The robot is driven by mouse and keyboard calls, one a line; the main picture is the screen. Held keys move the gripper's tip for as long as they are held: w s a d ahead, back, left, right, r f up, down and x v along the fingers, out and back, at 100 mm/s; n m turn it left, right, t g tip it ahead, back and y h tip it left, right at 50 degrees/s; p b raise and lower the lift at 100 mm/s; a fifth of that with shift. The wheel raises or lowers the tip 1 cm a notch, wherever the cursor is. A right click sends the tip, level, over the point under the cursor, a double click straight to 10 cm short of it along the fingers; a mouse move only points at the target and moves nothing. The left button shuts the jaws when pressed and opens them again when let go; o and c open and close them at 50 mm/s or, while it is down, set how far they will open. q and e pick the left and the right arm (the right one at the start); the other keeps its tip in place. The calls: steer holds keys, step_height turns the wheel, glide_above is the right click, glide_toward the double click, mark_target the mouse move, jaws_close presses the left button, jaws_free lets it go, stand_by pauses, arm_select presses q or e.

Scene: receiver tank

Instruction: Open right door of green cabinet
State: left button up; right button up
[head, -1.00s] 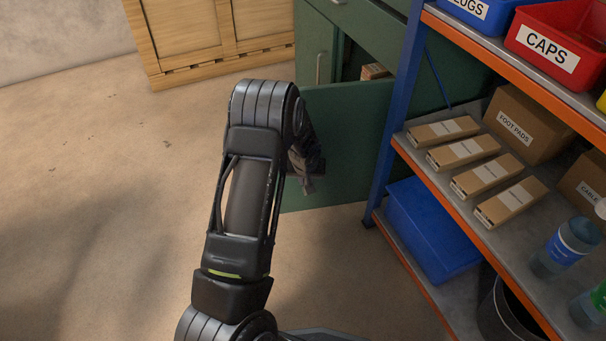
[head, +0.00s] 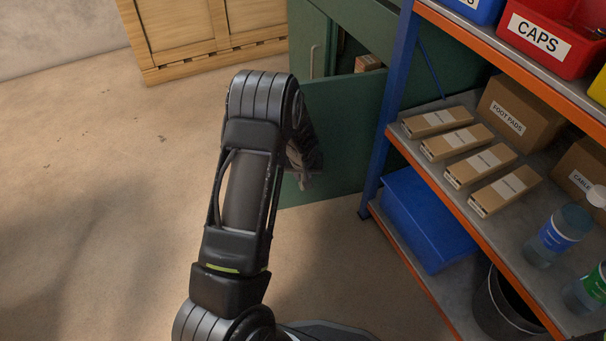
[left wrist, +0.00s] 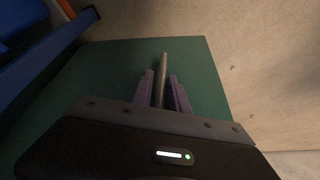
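The green cabinet (head: 378,30) stands at the back, partly behind the shelf rack. Its right door (head: 340,118) stands swung out into the room, and the opening behind it shows a small box (head: 368,62). My left gripper (head: 303,165) is at the outer face of this door, near its free edge, mostly hidden by my own arm. In the left wrist view the green door (left wrist: 205,65) fills the middle, and the dark bar handle (left wrist: 163,75) lies between the two fingers of my left gripper (left wrist: 162,78), which look shut on it. My right gripper is not in view.
A blue and orange shelf rack (head: 440,180) stands close on the right, with boxes, bottles and a blue bin (head: 430,218). The rack's blue post (head: 388,120) is beside the door. A wooden crate (head: 205,35) stands at the back left. The floor left of my arm is clear.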

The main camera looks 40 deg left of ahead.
arm_select(q)
steer(key=p+v, duration=0.3)
steer(key=v, duration=0.4)
steer(key=shift+r, duration=0.35)
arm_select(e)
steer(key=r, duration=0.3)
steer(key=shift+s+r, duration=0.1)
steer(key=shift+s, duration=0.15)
arm_select(q)
steer(key=shift+s+d, duration=0.15)
